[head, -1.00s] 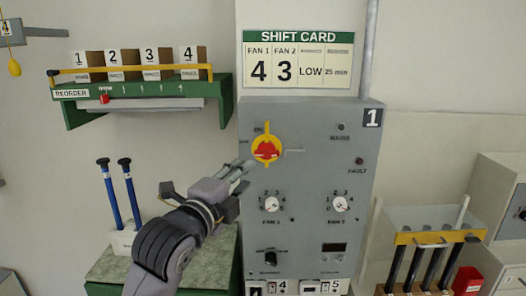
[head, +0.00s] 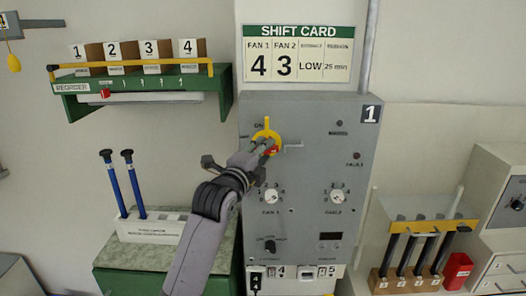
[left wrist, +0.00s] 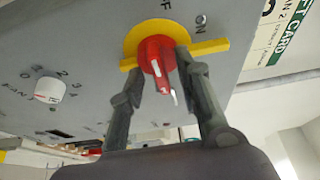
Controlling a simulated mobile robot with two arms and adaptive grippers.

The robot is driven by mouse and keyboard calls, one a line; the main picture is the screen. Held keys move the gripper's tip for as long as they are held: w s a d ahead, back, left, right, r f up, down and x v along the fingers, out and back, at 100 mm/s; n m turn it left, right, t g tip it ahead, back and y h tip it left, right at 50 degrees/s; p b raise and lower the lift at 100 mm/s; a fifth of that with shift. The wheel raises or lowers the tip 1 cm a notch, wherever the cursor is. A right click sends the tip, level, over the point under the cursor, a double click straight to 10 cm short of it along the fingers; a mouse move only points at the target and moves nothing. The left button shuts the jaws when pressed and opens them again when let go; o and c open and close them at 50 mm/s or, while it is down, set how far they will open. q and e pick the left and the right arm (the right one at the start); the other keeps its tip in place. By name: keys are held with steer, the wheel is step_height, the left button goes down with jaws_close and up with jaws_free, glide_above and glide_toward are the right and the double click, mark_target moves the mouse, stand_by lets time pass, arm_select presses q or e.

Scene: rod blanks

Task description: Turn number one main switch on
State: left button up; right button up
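The number one main switch (head: 272,149) is a red rotary handle on a yellow plate, high on the grey panel (head: 310,215) marked 1. My left gripper (head: 262,147) is at the switch and covers part of it in the head view. In the left wrist view the red handle (left wrist: 157,58) stands between the two fingers of my left gripper (left wrist: 161,62). The fingers are spread, one on each side of it; whether either touches it is hard to tell. An ON label shows beside the yellow plate (left wrist: 205,47). My right gripper is not in view.
Below the switch are the fan 1 knob (head: 271,196), the fan 2 knob (head: 337,195) and a black knob (head: 270,246). A shift card (head: 298,54) hangs above. A green shelf (head: 140,84) is at left, and a rack with black handles (head: 420,227) at right.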

arm_select(q)
steer(key=shift+c, duration=0.3)
jaws_close()
stand_by(0.6)
